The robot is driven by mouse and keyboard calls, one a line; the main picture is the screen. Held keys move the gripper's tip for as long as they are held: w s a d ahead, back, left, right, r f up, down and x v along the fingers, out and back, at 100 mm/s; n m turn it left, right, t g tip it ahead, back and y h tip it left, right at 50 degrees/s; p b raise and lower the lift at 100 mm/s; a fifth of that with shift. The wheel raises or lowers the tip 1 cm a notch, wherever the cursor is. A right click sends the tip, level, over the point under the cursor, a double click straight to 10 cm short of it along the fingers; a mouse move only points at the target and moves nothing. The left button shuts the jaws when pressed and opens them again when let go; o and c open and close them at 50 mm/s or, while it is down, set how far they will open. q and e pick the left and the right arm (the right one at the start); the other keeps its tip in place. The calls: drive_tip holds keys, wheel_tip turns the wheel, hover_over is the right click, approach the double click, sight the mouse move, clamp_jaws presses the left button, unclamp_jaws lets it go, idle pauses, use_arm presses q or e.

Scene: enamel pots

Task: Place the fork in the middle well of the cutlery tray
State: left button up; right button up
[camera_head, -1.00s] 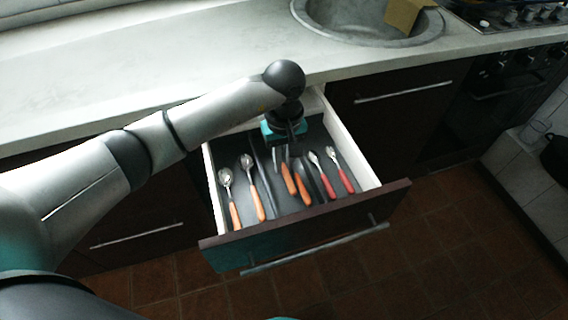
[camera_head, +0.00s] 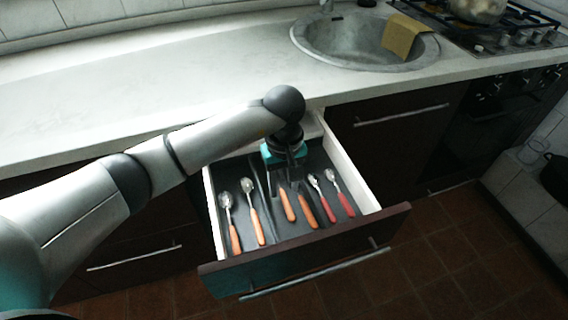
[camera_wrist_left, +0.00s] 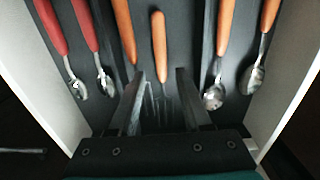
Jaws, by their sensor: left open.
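The fork (camera_wrist_left: 158,45) has an orange handle and grey tines. It lies lengthwise in the middle well of the cutlery tray (camera_head: 289,235), its handle toward the drawer front; the handle also shows in the head view (camera_head: 287,204). My left gripper (camera_wrist_left: 157,88) points down into the drawer and is open. Its fingers stand on either side of the fork's tine end, apart from it as seen in the wrist view. In the head view the left gripper (camera_head: 293,182) hides the tines. Whether the fork rests fully on the tray floor is hard to tell. My right gripper is not in view.
A second orange handle (camera_head: 307,210) lies beside the fork; its far end is hidden. Orange-handled spoons (camera_head: 256,222) lie left, red-handled spoons (camera_head: 329,205) right. White drawer walls (camera_head: 352,172) flank the tray. The counter (camera_head: 120,80) and sink (camera_head: 350,40) are behind.

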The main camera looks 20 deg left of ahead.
sight(284, 193)
use_arm(q)
wheel_tip(284, 193, up, 11)
drive_tip(key=p, duration=0.2)
drive_tip(key=shift+p, duration=0.35)
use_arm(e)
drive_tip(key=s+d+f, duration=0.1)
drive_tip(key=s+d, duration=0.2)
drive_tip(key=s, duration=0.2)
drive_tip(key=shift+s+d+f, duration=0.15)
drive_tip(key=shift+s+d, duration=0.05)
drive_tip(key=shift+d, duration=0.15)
